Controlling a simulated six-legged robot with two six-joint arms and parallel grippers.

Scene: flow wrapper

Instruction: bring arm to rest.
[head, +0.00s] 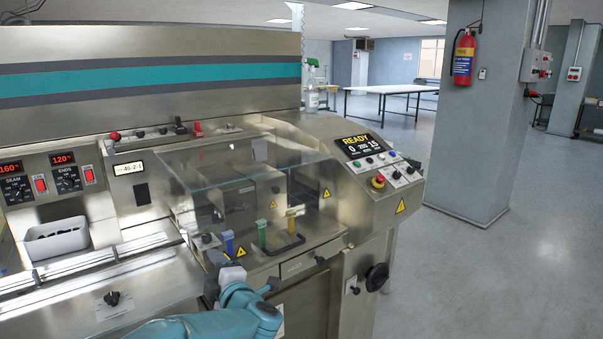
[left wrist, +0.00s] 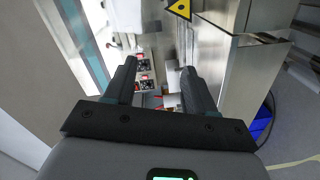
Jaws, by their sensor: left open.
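My left arm, teal, comes in at the bottom of the head view in front of the flow wrapper (head: 100,195). My left gripper (head: 213,274) is by the machine's front edge, below the clear guard; it is small and partly hidden there. In the left wrist view its two dark fingers stand apart, and the left gripper (left wrist: 158,85) is open with nothing between the fingers. Metal machine panels and red switches lie beyond the fingertips. My right gripper is not in view.
The clear guard (head: 250,180), blue, green and yellow handles, and the control panel (head: 375,155) reading READY are close to the arm. A grey bin (head: 57,243) sits at left. A pillar with a fire extinguisher (head: 463,57) stands right; the floor around it is open.

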